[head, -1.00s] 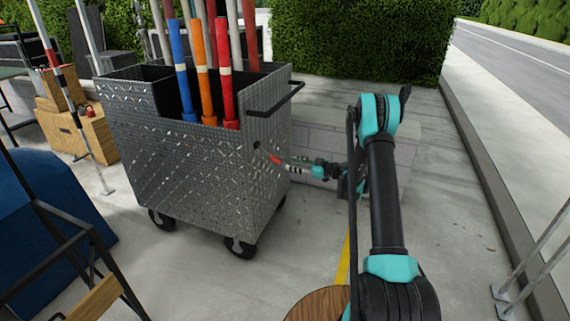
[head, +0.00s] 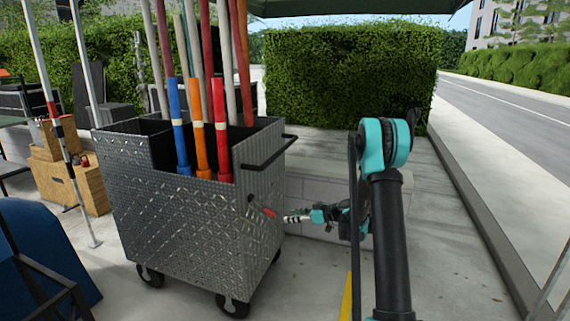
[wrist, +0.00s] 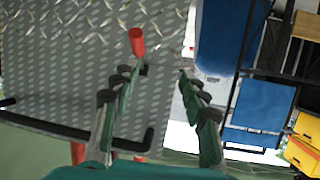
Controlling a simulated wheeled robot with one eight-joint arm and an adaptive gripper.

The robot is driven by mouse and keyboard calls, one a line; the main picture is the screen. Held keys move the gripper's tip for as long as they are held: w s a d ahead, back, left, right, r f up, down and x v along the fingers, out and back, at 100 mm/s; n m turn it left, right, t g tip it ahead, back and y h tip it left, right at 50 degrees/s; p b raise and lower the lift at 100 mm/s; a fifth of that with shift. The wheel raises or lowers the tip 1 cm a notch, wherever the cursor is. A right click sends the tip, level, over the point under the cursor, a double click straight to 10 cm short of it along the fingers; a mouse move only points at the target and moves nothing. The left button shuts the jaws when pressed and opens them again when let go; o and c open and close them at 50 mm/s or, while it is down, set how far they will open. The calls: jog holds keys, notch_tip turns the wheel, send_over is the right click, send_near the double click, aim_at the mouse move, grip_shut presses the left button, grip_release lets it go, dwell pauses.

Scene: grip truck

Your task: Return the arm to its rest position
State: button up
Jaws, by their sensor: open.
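My gripper (head: 288,219) is to the right of the metal cart (head: 195,225) in the head view, with its fingers pointing left toward the cart's side. A small red grip (head: 268,213) on a dark fitting stands out from that side, just beyond the fingertips. In the wrist view my gripper (wrist: 155,76) is open, its two fingers spread with nothing between them. The red grip (wrist: 136,42) shows ahead of the left finger, apart from it. My arm is bent, with its upper joint high at the right of the head view.
The cart holds several upright poles and blue, orange and red tubes, and has a black push handle (head: 268,155). A low block wall (head: 315,195) is behind my gripper. A hedge (head: 350,80) stands behind. Wooden boxes (head: 70,180) are at left; pavement at right is clear.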

jog(key=s+d+m+h, duration=0.4)
jog(key=s+d, duration=0.1)
jog(key=s, duration=0.8)
jog(key=s+d+r+m+g+h, duration=0.1)
jog(key=s+d+m+h, duration=0.3)
jog(key=s, duration=1)
jog(key=s+d+m+g+h, duration=0.1)
jog(key=s+d+m+h, duration=0.3)
jog(key=s, duration=1)
jog(key=shift+s+d+r, duration=0.15)
jog(key=shift+d+r, duration=0.1)
jog(key=shift+d, duration=0.8)
